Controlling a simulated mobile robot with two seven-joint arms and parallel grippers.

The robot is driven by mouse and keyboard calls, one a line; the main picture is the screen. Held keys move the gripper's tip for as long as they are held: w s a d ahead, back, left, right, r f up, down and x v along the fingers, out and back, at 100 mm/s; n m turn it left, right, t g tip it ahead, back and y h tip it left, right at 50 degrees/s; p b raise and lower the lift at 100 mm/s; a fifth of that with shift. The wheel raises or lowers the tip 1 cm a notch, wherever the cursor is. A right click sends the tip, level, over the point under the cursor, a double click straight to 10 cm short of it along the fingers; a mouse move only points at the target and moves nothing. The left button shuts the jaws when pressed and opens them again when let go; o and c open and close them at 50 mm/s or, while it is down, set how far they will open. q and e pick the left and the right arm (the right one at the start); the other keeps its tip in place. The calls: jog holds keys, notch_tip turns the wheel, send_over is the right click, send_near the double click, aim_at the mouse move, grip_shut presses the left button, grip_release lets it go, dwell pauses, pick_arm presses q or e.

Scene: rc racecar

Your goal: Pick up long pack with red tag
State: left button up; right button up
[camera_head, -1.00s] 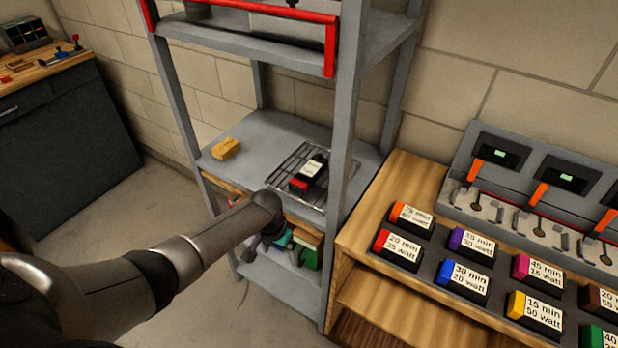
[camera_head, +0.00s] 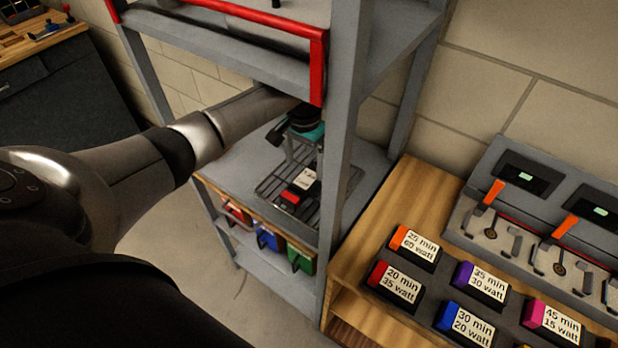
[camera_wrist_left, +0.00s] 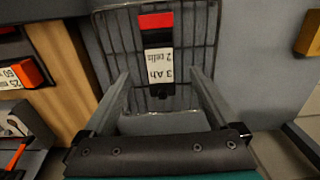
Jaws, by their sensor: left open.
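The long pack with a red tag (camera_head: 301,187) lies on a wire rack (camera_head: 268,186) on the middle shelf of the grey shelving unit. It is black with a red end and a white label. In the left wrist view the pack (camera_wrist_left: 157,62) lies ahead of the fingers, its label reading "3 Ah 2 cells". My left gripper (camera_head: 305,158) reaches in over the shelf, above the pack. My right gripper is not in view.
Shelf posts (camera_head: 343,150) and a red-edged upper shelf (camera_head: 318,65) surround the arm. A wooden bench (camera_head: 400,190) with several labelled packs and chargers stands at right. Coloured bins (camera_head: 267,238) sit below. A yellow block (camera_wrist_left: 309,36) shows in the left wrist view.

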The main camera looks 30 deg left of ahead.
aim_at(304, 181)
pick_arm(q)
jog(key=shift+s+f, duration=0.25)
jog(key=shift+f, duration=0.8)
notch_tip(304, 181, down, 4)
jog(key=shift+r+b, duration=0.15)
jog(key=shift+b, duration=0.3)
jog(key=shift+f, duration=0.25)
jog(key=c, duration=0.6)
grip_shut()
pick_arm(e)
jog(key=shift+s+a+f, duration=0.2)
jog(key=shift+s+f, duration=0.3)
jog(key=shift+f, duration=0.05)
pick_arm(q)
jog(key=shift+w+r, duration=0.1)
